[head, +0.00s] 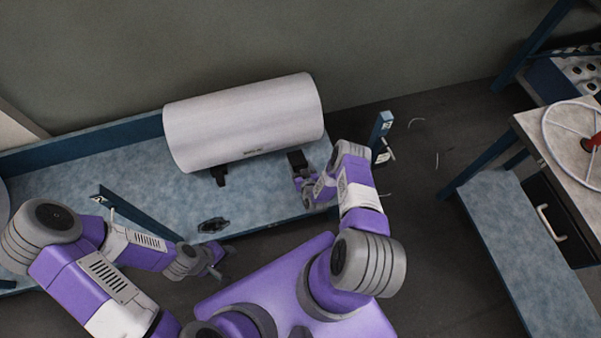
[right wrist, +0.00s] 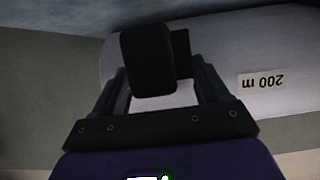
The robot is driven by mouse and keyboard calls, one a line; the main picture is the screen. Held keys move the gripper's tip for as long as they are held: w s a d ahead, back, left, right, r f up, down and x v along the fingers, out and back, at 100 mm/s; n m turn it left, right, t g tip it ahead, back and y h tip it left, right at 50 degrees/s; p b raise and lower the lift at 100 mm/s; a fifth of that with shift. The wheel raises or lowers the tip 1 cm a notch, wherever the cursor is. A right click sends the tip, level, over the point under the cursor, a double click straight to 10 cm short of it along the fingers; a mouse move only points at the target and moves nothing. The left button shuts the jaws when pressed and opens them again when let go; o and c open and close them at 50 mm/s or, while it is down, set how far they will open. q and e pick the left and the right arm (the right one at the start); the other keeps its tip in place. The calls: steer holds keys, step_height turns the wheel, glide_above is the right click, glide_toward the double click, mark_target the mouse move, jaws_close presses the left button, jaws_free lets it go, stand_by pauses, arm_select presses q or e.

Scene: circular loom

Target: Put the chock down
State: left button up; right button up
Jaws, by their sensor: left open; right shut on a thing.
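A black chock (head: 297,160) is held in my right gripper (head: 301,174), close to the right end of the big white roll (head: 240,122). In the right wrist view the dark chock (right wrist: 150,62) sits between the fingers, in front of the roll (right wrist: 230,60). I cannot tell whether the chock touches the roll or the blue bench (head: 165,195). A second dark chock (head: 220,175) stands at the roll's front lower edge. My left gripper (head: 217,270) is open and empty, low in front of the bench.
A dark clamp-like piece (head: 213,225) lies near the bench's front edge. Blue posts stand at the left (head: 140,215) and right (head: 380,130) of the bench. A table with a wheel (head: 575,140) is at the far right. Bare bench surface lies left of the roll.

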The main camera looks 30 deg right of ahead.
step_height(320, 180, down, 4)
steer(key=shift+r+b, duration=0.15)
steer(key=shift+b, duration=0.95)
steer(key=shift+w, duration=0.15)
steer(key=shift+f, duration=0.45)
steer(key=o, duration=1.3)
steer(key=shift+f, duration=0.2)
